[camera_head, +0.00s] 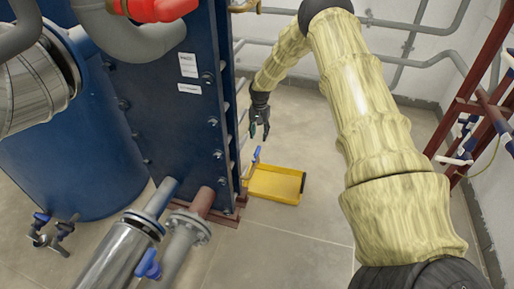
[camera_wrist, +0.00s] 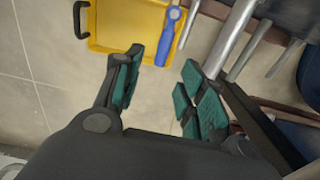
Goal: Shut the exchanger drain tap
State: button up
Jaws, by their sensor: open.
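The drain tap with a blue lever handle (camera_head: 256,155) sits low beside the dark blue plate exchanger (camera_head: 165,110), over the yellow tray (camera_head: 302,186). In the head view the lever stands steeply. The tap's body is small and unclear.
Metal rods (camera_wrist: 235,35) run close to my right finger in the wrist view. Other blue-handled valves stand at lower left (camera_head: 40,220) and on a front pipe (camera_head: 148,264). A red pipe rack (camera_head: 480,105) stands at right. Floor right of the tray is clear.

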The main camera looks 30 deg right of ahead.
aim_at(258, 149)
jog(key=f, duration=0.2)
jog(key=f+b, duration=0.1)
jog(key=f, duration=0.3)
jog(key=shift+w+a+f, duration=0.15)
jog(key=shift+w+a, duration=0.1)
jog(key=shift+w, duration=0.15)
jog(key=shift+s+d+f+b, duration=0.1)
jog(key=shift+f+b, duration=0.55)
jog(key=shift+f, duration=0.8)
grip_shut()
